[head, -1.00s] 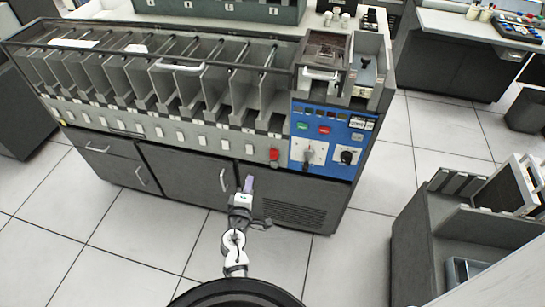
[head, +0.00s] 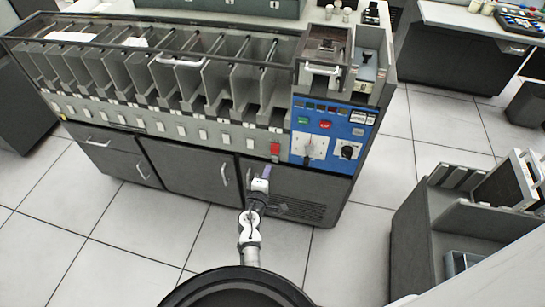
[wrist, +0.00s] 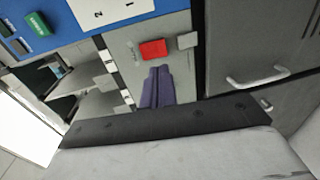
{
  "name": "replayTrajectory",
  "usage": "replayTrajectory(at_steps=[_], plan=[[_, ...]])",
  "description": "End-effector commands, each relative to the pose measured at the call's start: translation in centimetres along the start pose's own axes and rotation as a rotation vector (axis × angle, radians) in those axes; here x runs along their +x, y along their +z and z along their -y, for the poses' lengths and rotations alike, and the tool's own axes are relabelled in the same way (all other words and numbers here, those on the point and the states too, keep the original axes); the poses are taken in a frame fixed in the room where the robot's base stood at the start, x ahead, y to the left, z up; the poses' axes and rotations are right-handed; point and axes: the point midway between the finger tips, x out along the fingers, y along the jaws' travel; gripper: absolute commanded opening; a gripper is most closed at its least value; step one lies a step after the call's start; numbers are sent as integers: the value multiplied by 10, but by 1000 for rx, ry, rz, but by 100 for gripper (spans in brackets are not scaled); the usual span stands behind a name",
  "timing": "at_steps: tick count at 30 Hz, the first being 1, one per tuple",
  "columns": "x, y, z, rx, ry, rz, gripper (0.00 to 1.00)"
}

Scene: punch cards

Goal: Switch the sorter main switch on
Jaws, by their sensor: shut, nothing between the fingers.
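The grey card sorter (head: 200,176) stands in front of me with a blue control panel (head: 298,148) at its right end. The panel carries a white plate with a dark lever (head: 309,149), a black round knob (head: 348,152), and green and red buttons. A red square switch (head: 275,149) sits on the grey strip just left of the panel; it also shows in the wrist view (wrist: 152,50). Which control is the main switch, I cannot tell. My gripper (head: 266,172) is shut and empty, its purple fingers (wrist: 157,87) just below the red switch in the head view. Contact is not visible.
Card pockets (head: 215,80) run along the sorter top, with small white switches on the strip below. Cabinet handles (head: 222,175) stick out under the strip. A grey cart (head: 420,220) stands at the right. The tiled floor between is clear.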

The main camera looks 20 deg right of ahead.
Motion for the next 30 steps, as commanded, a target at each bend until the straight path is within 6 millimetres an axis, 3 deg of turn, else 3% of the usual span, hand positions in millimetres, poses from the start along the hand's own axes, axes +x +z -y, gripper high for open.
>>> replayTrajectory(at_steps=[6,12,30], plan=[[44,0,0,1,1,1,0],[68,0,0,1,1,1,0],[78,0,3,1,5,-1,0]])
